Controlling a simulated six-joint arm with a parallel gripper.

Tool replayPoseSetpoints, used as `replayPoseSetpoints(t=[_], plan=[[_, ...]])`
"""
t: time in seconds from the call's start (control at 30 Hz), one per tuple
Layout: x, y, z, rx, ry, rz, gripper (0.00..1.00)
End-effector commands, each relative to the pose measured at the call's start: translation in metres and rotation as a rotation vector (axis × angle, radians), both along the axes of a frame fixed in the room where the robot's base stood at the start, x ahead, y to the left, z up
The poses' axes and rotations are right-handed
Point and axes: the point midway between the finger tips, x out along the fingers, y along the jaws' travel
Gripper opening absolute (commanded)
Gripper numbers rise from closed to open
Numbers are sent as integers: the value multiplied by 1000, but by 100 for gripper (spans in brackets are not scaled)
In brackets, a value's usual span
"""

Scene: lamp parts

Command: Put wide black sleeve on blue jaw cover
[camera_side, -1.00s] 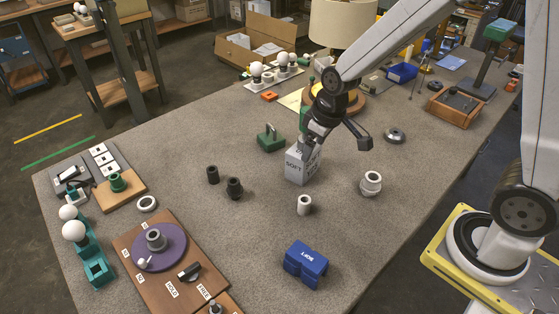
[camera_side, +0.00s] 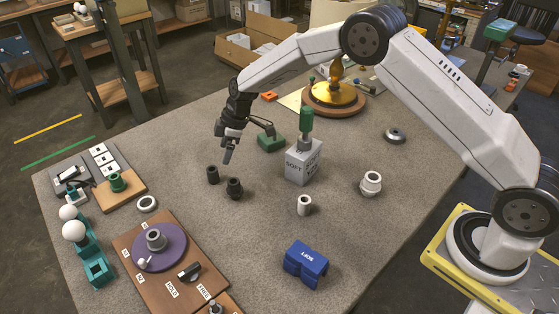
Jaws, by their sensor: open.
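Two black sleeves stand upright on the table left of centre. The right one (camera_side: 234,188) looks wider, with a flared body; the left one (camera_side: 212,174) looks slimmer. The blue jaw cover (camera_side: 306,264) sits near the front edge with white lettering on its face. My gripper (camera_side: 247,142) is open, with its fingers spread and nothing visible between them. It is above and behind the two black sleeves, apart from them. One finger points down near them, and the other overlaps the green holder in the picture.
A grey block (camera_side: 302,167) holds an upright green piece (camera_side: 306,119). A brown board (camera_side: 150,285) with a purple disc lies front left. The table between sleeves and blue cover is clear.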

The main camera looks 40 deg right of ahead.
Motion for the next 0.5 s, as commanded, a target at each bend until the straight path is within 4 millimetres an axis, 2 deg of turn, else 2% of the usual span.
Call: replayPoseSetpoints(t=[0.17,0.5], plan=[[14,14,-15,20,-25,93,89],[19,19,-20,29,-36,128,89]])
